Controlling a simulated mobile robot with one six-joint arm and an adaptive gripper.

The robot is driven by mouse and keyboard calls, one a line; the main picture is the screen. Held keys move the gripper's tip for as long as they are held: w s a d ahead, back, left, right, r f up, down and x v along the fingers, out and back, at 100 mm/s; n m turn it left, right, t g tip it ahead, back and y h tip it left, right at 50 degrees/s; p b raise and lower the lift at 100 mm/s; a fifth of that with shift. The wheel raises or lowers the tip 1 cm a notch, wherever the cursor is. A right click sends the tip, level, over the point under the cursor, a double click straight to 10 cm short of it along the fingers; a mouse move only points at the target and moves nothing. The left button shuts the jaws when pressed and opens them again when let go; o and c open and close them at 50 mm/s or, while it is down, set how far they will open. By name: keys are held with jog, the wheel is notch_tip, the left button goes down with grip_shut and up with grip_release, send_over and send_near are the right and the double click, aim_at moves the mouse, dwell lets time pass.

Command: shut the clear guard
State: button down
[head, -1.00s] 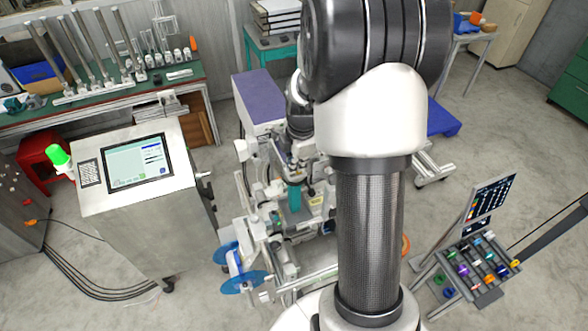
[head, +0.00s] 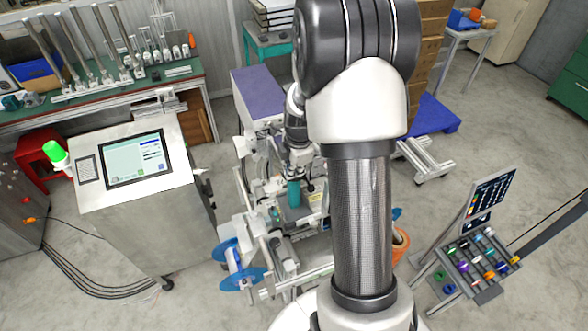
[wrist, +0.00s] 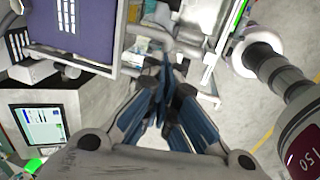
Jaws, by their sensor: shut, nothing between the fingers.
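I cannot make out the clear guard for certain in either view; a see-through panel is hard to tell from the parts behind it. The machine (head: 262,250), with a pale metal frame and blue reels (head: 240,280) at its front left, stands beneath my arm in the head view. My gripper (wrist: 168,95) shows in the wrist view with its blue-grey fingers together and nothing between them. Machine parts lie beyond the fingertips, and I cannot tell whether the fingers touch any. My arm hides part of the machine in the head view.
A control console (head: 137,160) with a green lamp stands left of the machine. A purple-topped cabinet (head: 257,95) is behind it. A sloped rack of coloured spools (head: 480,260) stands at right.

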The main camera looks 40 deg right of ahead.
notch_tip(320, 180, down, 12)
jog(key=b, duration=1)
jog(key=shift+s, duration=0.15)
jog(key=shift+a+r, duration=0.1)
